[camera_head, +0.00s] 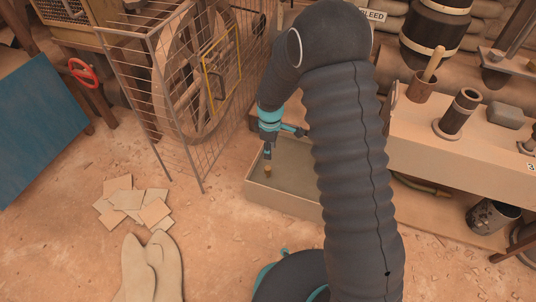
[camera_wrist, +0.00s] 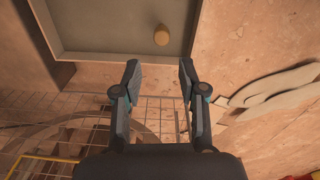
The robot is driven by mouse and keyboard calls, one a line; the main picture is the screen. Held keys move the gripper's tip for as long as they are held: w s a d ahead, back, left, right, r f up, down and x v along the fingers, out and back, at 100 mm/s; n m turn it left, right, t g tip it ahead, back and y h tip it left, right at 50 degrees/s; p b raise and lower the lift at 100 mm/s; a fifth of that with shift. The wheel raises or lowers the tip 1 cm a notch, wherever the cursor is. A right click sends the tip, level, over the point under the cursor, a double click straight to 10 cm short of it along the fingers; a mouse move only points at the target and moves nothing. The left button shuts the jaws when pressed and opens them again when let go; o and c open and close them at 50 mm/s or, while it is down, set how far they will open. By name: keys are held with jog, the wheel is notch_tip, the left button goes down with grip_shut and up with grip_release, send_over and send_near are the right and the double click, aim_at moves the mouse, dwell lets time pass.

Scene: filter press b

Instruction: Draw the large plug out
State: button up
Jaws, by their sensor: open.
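A small tan plug (camera_head: 268,171) stands in the shallow grey-floored tray (camera_head: 290,203); I take it to be the large plug. In the wrist view the plug (camera_wrist: 161,36) shows from above as a rounded tan knob near the top, beyond my fingertips. My gripper (camera_wrist: 160,65) is open and empty, its two fingers apart with the plug roughly in line with the gap. In the head view my gripper (camera_head: 267,154) hangs just above the plug, apart from it as far as I can tell. My arm hides the tray's right part.
A wire cage (camera_head: 175,85) around a wooden wheel stands left of the tray. A bench (camera_head: 460,150) with cylinders and a cup stands right. Flat tan sheets (camera_head: 133,203) lie on the floor, and open floor lies left of the tray.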

aim_at(268, 179)
jog(key=f, duration=0.3)
jog(key=shift+a+f+n, duration=0.2)
jog(key=shift+a+n, duration=0.1)
jog(key=shift+a, duration=0.05)
notch_tip(268, 179, down, 13)
jog(key=shift+f+b, duration=0.1)
jog(key=shift+b, duration=0.95)
grip_shut()
